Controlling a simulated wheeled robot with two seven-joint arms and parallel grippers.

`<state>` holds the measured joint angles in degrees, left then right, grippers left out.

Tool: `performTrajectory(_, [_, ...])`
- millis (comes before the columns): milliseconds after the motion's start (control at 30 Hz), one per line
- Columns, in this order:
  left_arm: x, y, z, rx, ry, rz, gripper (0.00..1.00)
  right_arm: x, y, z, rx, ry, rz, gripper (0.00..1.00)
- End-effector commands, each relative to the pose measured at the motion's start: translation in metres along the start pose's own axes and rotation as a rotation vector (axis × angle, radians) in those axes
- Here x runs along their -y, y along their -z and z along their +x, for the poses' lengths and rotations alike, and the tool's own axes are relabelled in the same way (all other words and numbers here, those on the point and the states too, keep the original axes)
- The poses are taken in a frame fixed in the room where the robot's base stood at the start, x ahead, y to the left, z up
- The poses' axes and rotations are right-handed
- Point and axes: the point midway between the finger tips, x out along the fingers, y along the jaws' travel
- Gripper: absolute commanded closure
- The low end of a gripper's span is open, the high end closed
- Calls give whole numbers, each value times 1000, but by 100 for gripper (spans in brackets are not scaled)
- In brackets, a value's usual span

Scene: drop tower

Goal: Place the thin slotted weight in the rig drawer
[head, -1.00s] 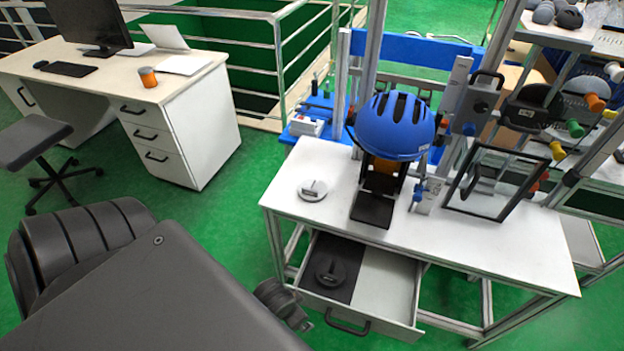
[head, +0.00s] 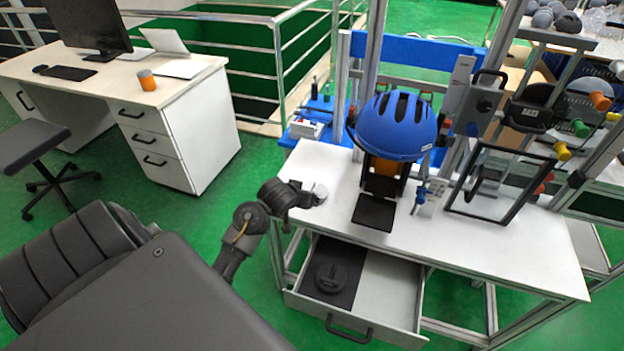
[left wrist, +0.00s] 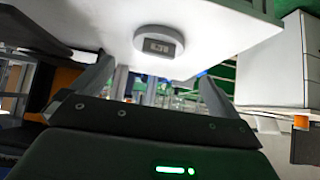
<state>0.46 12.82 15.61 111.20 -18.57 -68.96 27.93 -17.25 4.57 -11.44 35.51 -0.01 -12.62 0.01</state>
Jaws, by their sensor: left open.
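A light grey round disc (head: 320,192), seemingly the thin slotted weight, lies on the white bench top near its left edge. In the left wrist view the disc (left wrist: 160,42) shows a dark label whose text I cannot read surely. My left gripper (head: 303,195) is right beside it at the bench edge and partly covers it in the head view. In the left wrist view my left gripper (left wrist: 155,85) is open and empty, with the disc beyond its fingertips. The rig drawer (head: 395,290) is pulled open under the bench. My right gripper is not in view.
A dark round weight (head: 331,277) lies on the drawer's dark left section; the light right section is empty. A blue helmet (head: 395,125) sits in the rig above a black plate (head: 374,212). A framed clear panel (head: 497,185) stands to the right.

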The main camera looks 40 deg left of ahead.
Motion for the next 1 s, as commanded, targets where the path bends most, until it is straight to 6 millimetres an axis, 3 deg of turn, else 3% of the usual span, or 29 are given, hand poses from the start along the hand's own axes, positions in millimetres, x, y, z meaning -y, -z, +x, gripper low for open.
performTrajectory(167, [1,1,7,-2,0,-5,0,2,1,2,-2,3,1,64])
performTrajectory(500, [1,1,53,-1,0,-4,0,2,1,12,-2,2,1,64])
performTrajectory(767, [0,1,61,-1,0,-3,0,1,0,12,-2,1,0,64])
performTrajectory(1000, [-2,1,95,-1,0,-4,0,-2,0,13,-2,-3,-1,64])
